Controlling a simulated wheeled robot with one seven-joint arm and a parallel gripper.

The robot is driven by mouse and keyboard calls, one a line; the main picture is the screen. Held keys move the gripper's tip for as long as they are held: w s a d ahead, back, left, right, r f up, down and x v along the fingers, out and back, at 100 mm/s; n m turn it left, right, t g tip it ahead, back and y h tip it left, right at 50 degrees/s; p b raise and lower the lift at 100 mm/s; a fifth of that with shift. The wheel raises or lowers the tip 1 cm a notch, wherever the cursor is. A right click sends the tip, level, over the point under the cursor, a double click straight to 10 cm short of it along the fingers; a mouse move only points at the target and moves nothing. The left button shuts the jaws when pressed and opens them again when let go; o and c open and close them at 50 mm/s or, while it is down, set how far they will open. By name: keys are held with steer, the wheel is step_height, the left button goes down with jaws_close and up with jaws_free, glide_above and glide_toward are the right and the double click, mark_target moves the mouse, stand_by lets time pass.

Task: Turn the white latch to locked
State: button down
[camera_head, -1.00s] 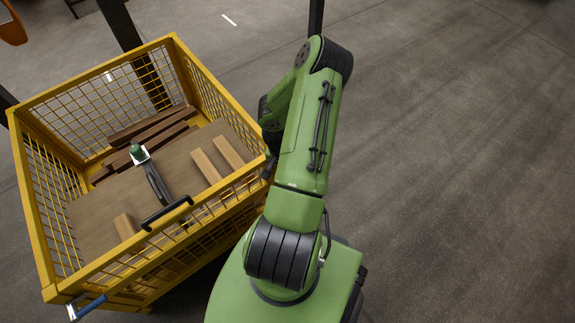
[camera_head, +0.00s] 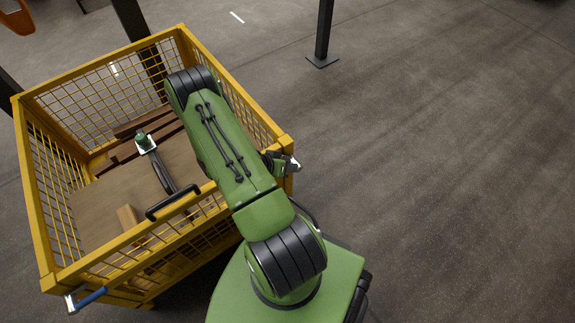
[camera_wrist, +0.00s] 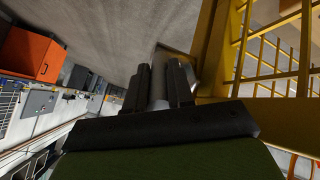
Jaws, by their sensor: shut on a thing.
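My gripper (camera_head: 276,160) is at the right front corner of the yellow mesh cage, at the outer side of the post. In the wrist view its two dark fingers (camera_wrist: 159,75) are close together, with a pale piece (camera_wrist: 160,103) between them, which looks like the white latch. In the head view a small pale metal part (camera_head: 292,164) shows at the gripper, partly covered by it. Whether the latch is turned to locked cannot be told. A second latch with a blue handle (camera_head: 90,298) is at the cage's left front corner.
The yellow cage (camera_head: 46,225) holds boards and a dark tool with a green top (camera_head: 143,140). A dark post (camera_head: 323,35) stands behind. Open floor (camera_head: 450,160) lies to the right.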

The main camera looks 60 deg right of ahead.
steer(key=shift+a+f, duration=0.1)
steer(key=shift+f, duration=0.05)
steer(key=c, duration=1)
jaws_free()
